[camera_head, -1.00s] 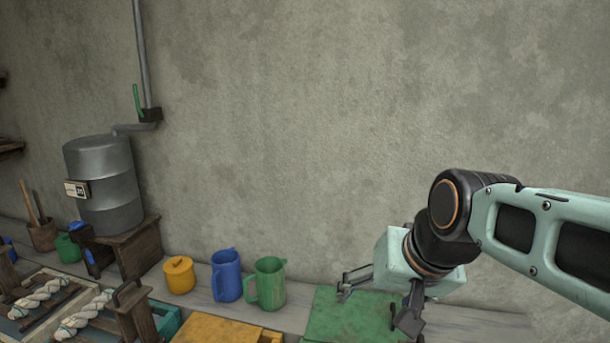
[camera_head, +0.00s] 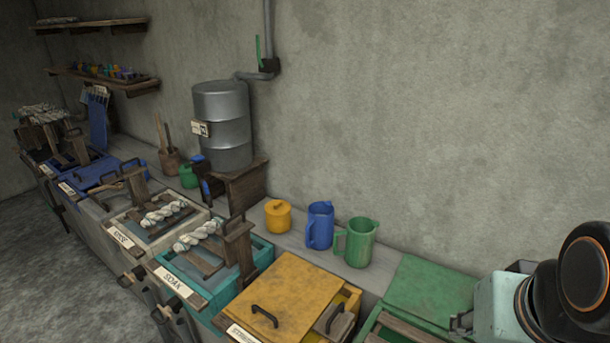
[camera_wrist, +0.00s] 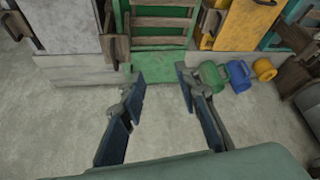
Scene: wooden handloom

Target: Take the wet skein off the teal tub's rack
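The teal tub (camera_head: 263,251), labelled SOAK, stands in the row of tubs left of centre in the head view. A pale twisted skein (camera_head: 198,236) lies across its dark wooden rack (camera_head: 238,243). My gripper shows only in part at the lower right of the head view, well right of the teal tub. In the wrist view my gripper (camera_wrist: 158,78) has its two fingers wide apart with nothing between them. A teal edge (camera_wrist: 285,30) shows at the wrist view's upper right; the skein is not visible there.
A similar skein (camera_head: 165,213) lies on the rinse tub left of it. The lidded yellow tub (camera_head: 285,287) stands right of the teal tub. A yellow canister (camera_head: 278,217), blue pitcher (camera_head: 320,226) and green pitcher (camera_head: 358,242) stand behind. A metal drum (camera_head: 222,125) stands near the wall.

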